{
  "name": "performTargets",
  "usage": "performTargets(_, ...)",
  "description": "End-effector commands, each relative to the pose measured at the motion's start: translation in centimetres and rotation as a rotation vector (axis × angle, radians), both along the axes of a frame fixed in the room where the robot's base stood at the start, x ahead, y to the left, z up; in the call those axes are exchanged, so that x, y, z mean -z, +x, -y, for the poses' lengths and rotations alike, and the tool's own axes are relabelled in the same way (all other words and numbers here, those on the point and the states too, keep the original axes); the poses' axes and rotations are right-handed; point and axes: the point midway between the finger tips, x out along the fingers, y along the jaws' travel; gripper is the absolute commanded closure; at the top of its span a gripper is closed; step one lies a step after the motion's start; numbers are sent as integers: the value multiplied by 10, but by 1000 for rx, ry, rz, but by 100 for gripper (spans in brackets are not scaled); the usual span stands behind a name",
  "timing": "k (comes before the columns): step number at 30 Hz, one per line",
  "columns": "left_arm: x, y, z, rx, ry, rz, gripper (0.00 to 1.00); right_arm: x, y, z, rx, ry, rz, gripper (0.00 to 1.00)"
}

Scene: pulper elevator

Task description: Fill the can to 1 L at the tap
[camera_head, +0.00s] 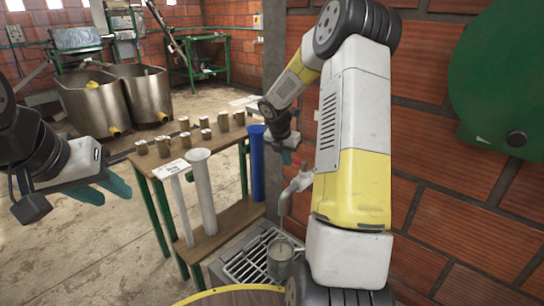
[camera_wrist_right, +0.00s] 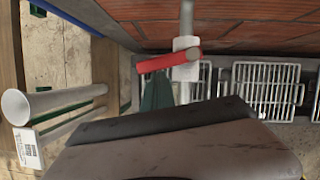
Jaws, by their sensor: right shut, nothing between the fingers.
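The metal tap (camera_head: 297,186) sticks out from the brick wall, its spout pointing down. A thin pale line, seemingly water, runs from the spout toward the metal can (camera_head: 280,268). The can stands upright on the drain grate under the spout; its fill level is too small to read. My right gripper (camera_head: 288,157) is shut and empty beside the tap's top. In the right wrist view, the tap's red lever (camera_wrist_right: 169,62) lies across the green fingertips (camera_wrist_right: 157,92); I cannot tell if they touch. My left gripper (camera_head: 106,190) is open and empty at the far left.
The metal grate (camera_head: 247,264) covers a basin by the wall. Left of it, a wooden bench (camera_head: 222,218) holds a white cylinder (camera_head: 202,190), a blue cylinder (camera_head: 257,165) and several small cups. Steel tanks (camera_head: 142,92) stand behind. A green round machine (camera_head: 505,80) hangs at right.

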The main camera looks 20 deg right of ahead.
Motion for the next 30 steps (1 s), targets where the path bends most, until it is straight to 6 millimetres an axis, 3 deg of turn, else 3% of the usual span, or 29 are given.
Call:
performTargets(13,0,0,0,0,0,0,64,-1,15,6,225,-2,2,100)
performTargets(30,0,0,0,0,0,0,64,-1,15,7,256,-1,1,100)
